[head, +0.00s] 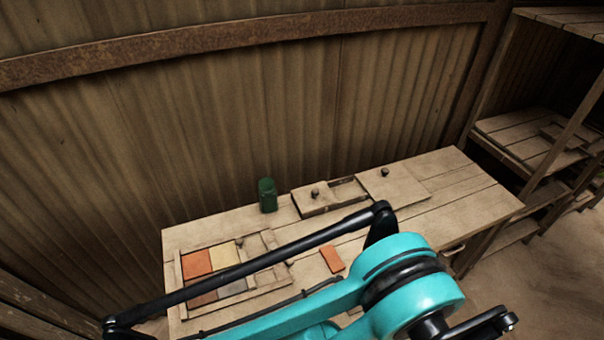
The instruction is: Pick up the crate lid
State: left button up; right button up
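A flat wooden panel with a dark knob (402,187) lies at the back of the workbench, right of centre. It looks like the crate lid. To its left is a low wooden crate (346,191), partly open at the top. A second, smaller wooden piece with a dark knob (311,201) covers the crate's left part. I cannot tell whether the large panel touches the crate. Neither gripper's fingertips can be made out. My teal and black arm crosses the foreground, in front of the bench and well short of the panel.
A green canister (267,195) stands left of the crate. A wooden tray (175,272) with coloured tiles is at the bench's left, partly behind my arm. A loose orange tile (332,259) lies on the bench (465,197). Shelves (528,148) stand right; a corrugated wall (230,130) is behind.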

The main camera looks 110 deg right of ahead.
aim_at(393, 183)
jog(key=j+z, duration=0.2)
jog(key=z, duration=4.15)
jog(key=i+l+z, duration=0.15)
jog(key=i+l, duration=1.1)
jog(key=i, duration=0.1)
